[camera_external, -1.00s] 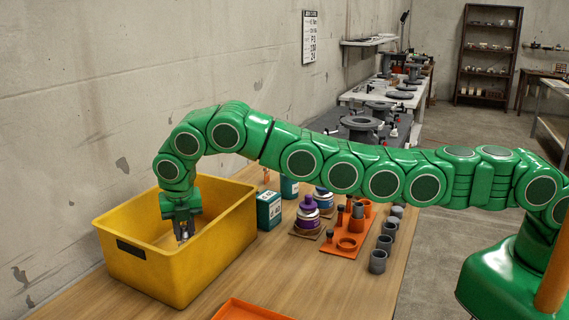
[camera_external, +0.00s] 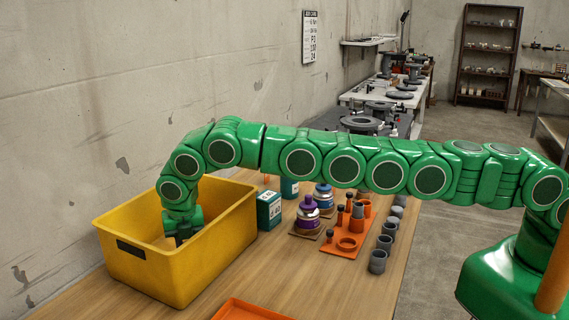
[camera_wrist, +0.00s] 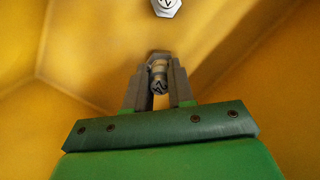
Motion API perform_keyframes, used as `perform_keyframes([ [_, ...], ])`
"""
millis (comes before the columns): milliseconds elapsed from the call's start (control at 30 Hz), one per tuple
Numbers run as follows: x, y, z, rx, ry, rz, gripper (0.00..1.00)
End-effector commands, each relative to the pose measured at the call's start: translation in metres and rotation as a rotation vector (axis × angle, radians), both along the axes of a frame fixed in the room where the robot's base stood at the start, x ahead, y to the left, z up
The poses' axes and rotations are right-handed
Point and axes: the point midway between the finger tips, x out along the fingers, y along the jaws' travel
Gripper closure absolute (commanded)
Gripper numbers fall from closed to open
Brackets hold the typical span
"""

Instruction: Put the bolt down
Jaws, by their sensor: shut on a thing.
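In the wrist view my gripper (camera_wrist: 158,100) is shut on a bolt (camera_wrist: 159,76), a small grey piece with a dark-marked end, held between the fingertips. In the external view my gripper (camera_external: 181,238) reaches down inside the yellow bin (camera_external: 150,275), below its rim. The bin's front wall hides the fingertips' lower part and the bolt there. The bin's yellow inside (camera_wrist: 70,50) fills the wrist view. I cannot tell whether the held bolt touches the bin floor.
A grey hexagonal bolt head (camera_wrist: 166,6) lies in the bin, ahead of my fingertips. An orange tray (camera_external: 250,310) is at the front edge.

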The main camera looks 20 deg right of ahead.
Motion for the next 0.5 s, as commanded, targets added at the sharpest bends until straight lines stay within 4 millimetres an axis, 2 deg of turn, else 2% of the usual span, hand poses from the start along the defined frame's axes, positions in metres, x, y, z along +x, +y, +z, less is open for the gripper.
perform_keyframes([
  [200, 0.0008, -0.0003, -0.0023, 0.000, 0.000, -0.001, 1.00],
  [233, 0.0003, 0.0000, -0.0021, 0.000, 0.000, -0.001, 0.72],
  [367, 0.0003, 0.0001, -0.0019, 0.001, 0.000, -0.001, 0.52],
  [500, 0.0004, 0.0001, -0.0019, 0.001, 0.000, -0.001, 0.51],
])
